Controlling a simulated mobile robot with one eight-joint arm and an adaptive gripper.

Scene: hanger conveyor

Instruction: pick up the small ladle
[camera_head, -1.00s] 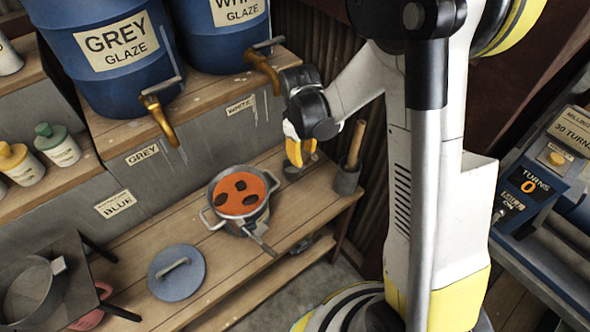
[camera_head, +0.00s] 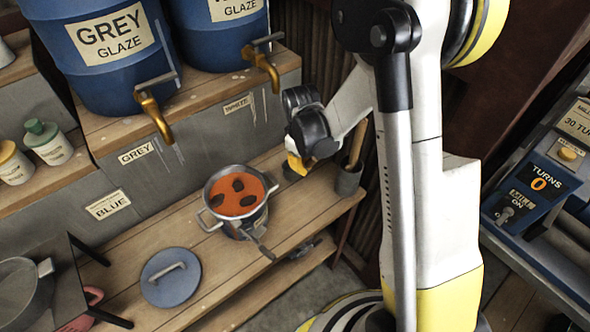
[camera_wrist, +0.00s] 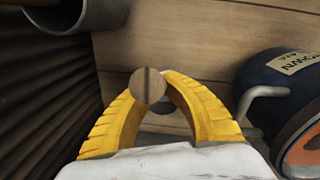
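The small ladle shows in the wrist view as a round wooden handle end (camera_wrist: 149,86) with a slot, seen end-on, standing up between my fingers. A dark round part just below it may be its bowl. In the head view a small dark round thing (camera_head: 290,170) by my fingertips seems to be the same ladle; its handle is hidden there. My gripper (camera_head: 298,165) is low over the right part of the bench. Its yellow fingers (camera_wrist: 155,95) arch around the handle. The handle end hides the fingertips, so I cannot see whether they touch it.
A grey cup (camera_head: 348,183) with a wooden stick stands right of my gripper. A pot of orange liquid (camera_head: 213,218) stands to the left, its side handle (camera_wrist: 262,93) near my right finger in the wrist view. A blue lid (camera_head: 160,287) lies further left. Glaze barrels stand behind.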

